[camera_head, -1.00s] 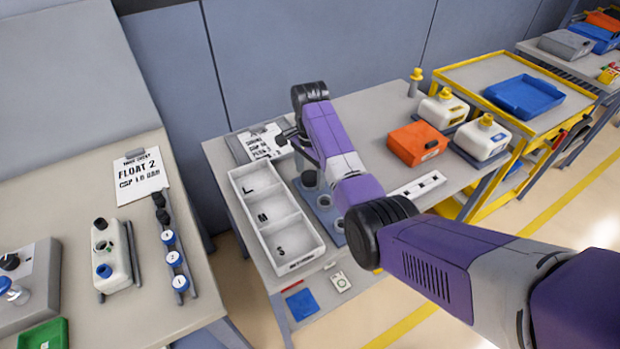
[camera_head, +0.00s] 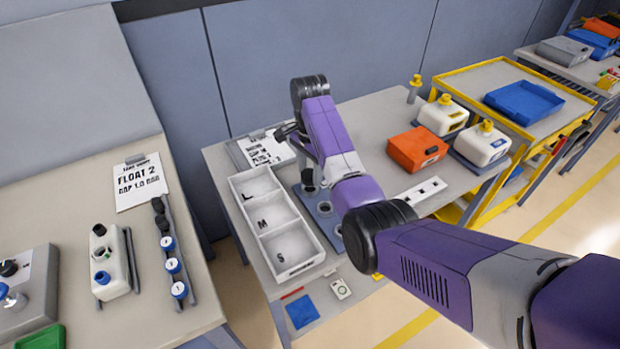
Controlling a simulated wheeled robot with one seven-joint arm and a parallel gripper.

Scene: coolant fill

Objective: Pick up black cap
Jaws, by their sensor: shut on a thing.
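My gripper (camera_head: 300,152) is small and dark below my purple wrist, over the back end of a blue-grey holder. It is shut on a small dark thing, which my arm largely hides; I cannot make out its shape. The blue-grey holder (camera_head: 323,208) has round dark-topped places, partly behind my arm. On the left table, black caps (camera_head: 157,205) stand in a rack with several blue-topped caps (camera_head: 173,265). A white container (camera_head: 110,262) beside them bears a black cap (camera_head: 99,230) and a blue one.
A white tray (camera_head: 278,228) marked L, M and S lies left of the holder. An orange box (camera_head: 417,149) and white jugs (camera_head: 443,115) with yellow caps stand at right. A yellow-edged cart (camera_head: 470,80) holds a blue tray (camera_head: 523,99). A gap separates the tables.

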